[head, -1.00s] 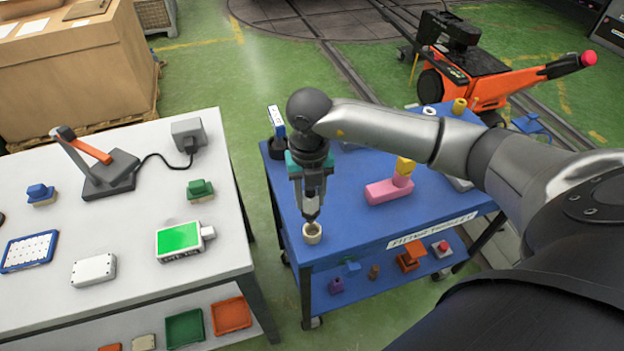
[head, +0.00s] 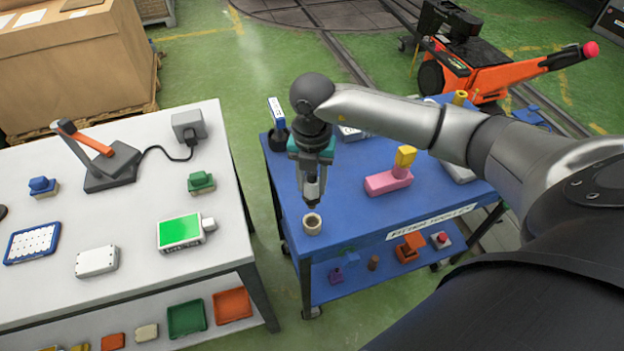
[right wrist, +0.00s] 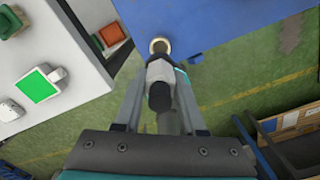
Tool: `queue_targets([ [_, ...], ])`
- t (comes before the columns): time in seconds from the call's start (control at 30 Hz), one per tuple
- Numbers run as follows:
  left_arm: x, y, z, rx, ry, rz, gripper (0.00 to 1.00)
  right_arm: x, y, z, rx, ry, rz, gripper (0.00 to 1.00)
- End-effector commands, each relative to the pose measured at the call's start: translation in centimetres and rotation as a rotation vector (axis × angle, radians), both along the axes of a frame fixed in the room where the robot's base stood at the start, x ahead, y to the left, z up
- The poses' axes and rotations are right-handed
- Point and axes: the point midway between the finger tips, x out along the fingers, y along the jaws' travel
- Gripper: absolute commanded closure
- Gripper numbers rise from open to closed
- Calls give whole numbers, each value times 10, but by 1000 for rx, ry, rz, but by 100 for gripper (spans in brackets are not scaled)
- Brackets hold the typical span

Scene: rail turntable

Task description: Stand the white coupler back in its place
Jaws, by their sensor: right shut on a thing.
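My right gripper (head: 312,190) points down over the near left corner of the blue cart. It is shut on a whitish-grey piece with a dark end, which looks like the white coupler (right wrist: 160,70); in the head view it is largely covered by the fingers. The piece's narrow lower tip is at or just above a cream ring-shaped holder (head: 312,224), which also shows in the right wrist view (right wrist: 160,41). I cannot tell whether the tip touches it. My left gripper is not in view.
The blue cart (head: 350,215) also carries a pink block (head: 385,183) with a yellow piece (head: 405,158) and a blue-white device (head: 276,112). A white table (head: 140,215) with several items stands to the left, across a narrow gap.

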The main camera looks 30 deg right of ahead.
Motion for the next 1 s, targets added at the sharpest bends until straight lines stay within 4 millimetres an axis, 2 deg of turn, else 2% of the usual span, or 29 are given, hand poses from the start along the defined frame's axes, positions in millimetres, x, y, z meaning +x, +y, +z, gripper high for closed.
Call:
queue_targets([
  [0.5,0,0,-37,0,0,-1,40,0,0,-47,1,1,1,100],
  [1.0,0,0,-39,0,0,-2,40,0,0,-50,0,0,1,100],
])
